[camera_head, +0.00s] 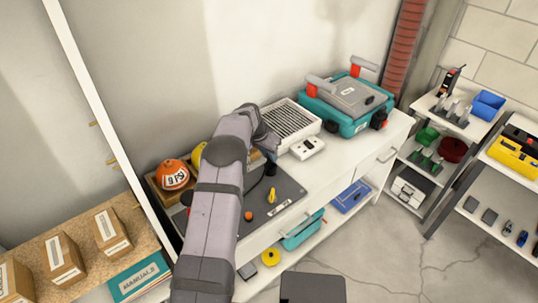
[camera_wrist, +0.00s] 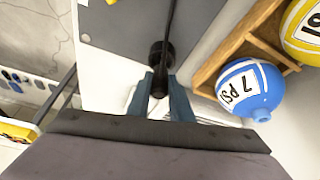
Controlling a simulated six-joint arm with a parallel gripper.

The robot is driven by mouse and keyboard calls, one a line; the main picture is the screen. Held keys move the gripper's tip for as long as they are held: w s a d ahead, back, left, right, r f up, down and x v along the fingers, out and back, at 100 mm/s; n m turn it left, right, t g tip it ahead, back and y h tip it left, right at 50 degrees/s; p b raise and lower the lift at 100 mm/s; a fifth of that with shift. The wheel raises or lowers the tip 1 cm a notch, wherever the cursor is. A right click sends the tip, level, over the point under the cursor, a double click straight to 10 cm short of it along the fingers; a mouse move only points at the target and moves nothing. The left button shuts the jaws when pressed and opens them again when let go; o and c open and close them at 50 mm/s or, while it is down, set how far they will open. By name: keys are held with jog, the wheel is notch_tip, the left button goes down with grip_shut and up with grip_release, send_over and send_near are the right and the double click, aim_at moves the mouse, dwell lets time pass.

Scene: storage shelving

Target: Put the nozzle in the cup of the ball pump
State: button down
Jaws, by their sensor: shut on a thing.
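My gripper (camera_wrist: 160,90) is shut on a narrow black piece, which I take for the nozzle (camera_wrist: 158,80), between its blue fingers. A wider round black part (camera_wrist: 162,50), perhaps the pump's cup, lies right at its far end. I cannot tell whether the nozzle is inside it or only lined up with it. A thin black hose or rod (camera_wrist: 171,18) runs on from there. In the head view my gripper (camera_head: 270,148) is above the back of the dark grey mat (camera_head: 285,190), with a black part (camera_head: 270,168) just below it. My arm hides much of the pump area.
A wooden tray holds an orange ball (camera_head: 172,175), a yellow ball (camera_head: 198,155) and a blue ball (camera_wrist: 250,90), close beside my gripper. A yellow piece (camera_head: 272,195) and an orange piece (camera_head: 248,215) lie on the mat. A slatted box (camera_head: 292,122) and teal case (camera_head: 350,105) stand right.

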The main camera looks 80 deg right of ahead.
aim_at(269, 160)
jog(key=shift+f+b, duration=1.25)
jog(key=shift+f, duration=0.35)
dwell(1.1)
jog(key=c, duration=1.5)
grip_release()
jog(key=shift+c, duration=0.9)
jog(key=shift+a, duration=0.1)
jog(key=shift+r, duration=0.15)
jog(key=o, duration=0.3)
jog(key=shift+r+p, duration=0.25)
jog(key=shift+p, duration=0.05)
jog(key=shift+r+p, duration=1.95)
jog(key=shift+r, duration=1.7)
